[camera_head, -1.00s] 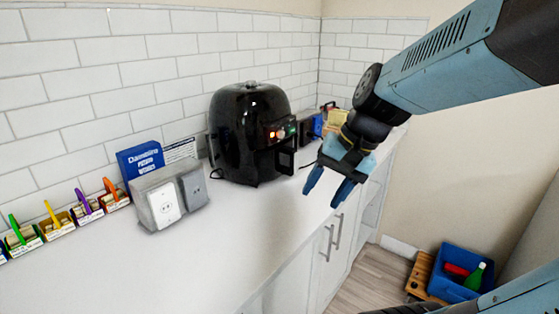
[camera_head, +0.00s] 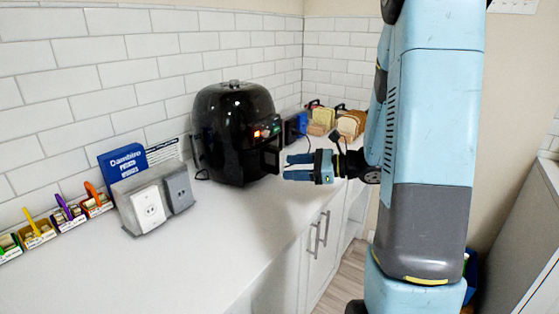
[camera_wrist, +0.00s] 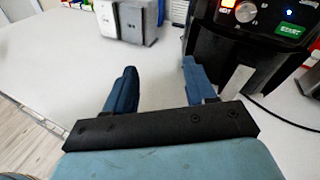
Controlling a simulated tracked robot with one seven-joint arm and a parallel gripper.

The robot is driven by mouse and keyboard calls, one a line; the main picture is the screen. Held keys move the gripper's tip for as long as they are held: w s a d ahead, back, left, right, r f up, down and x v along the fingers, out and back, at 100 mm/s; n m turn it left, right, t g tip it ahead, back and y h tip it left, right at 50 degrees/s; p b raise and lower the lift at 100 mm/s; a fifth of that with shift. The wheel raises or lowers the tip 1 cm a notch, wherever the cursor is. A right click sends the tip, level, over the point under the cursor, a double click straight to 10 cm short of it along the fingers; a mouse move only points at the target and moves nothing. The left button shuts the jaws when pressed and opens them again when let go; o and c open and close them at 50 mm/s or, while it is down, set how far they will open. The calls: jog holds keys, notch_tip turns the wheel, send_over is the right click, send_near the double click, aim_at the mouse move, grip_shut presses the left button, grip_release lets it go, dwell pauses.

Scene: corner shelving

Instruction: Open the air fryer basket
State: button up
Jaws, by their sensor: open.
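The black air fryer (camera_head: 232,130) stands on the white counter against the tiled wall in the head view. Its control panel (camera_head: 267,131) has lit red and green spots, and its handle (camera_head: 271,158) sticks out at the front right. The basket looks shut. My gripper (camera_head: 286,167) is open and empty, its blue fingers pointing left toward the handle, a little to its right. In the wrist view my gripper (camera_wrist: 160,80) shows two spread fingers with white counter between them. The fryer (camera_wrist: 225,45) is at the right there, close to the right finger, which partly hides its lower front.
A grey outlet box (camera_head: 155,200) and a blue box (camera_head: 122,160) stand left of the fryer. Small coloured bins (camera_head: 38,235) line the wall. Toasters with bread (camera_head: 335,120) stand at the back right. The counter front (camera_head: 230,235) is clear.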

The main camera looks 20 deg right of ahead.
aim_at(282, 160)
jog(key=w+d+f+m+t+h, duration=0.1)
jog(key=w+d+m+t, duration=0.1)
jog(key=d, duration=0.1)
jog(key=w+d+f+m+t+h, duration=0.1)
jog(key=w+d+f+m+t, duration=0.1)
jog(key=d, duration=0.1)
jog(key=w+d+f+m+t, duration=0.1)
jog(key=d+f+m+t, duration=0.1)
jog(key=m, duration=0.1)
jog(key=shift+w+d+f+h, duration=0.25)
jog(key=shift+w+d+h, duration=0.15)
jog(key=x, duration=1.3)
jog(key=shift+w+a, duration=0.2)
jog(key=shift+w, duration=0.1)
jog(key=shift+c, duration=0.4)
grip_shut()
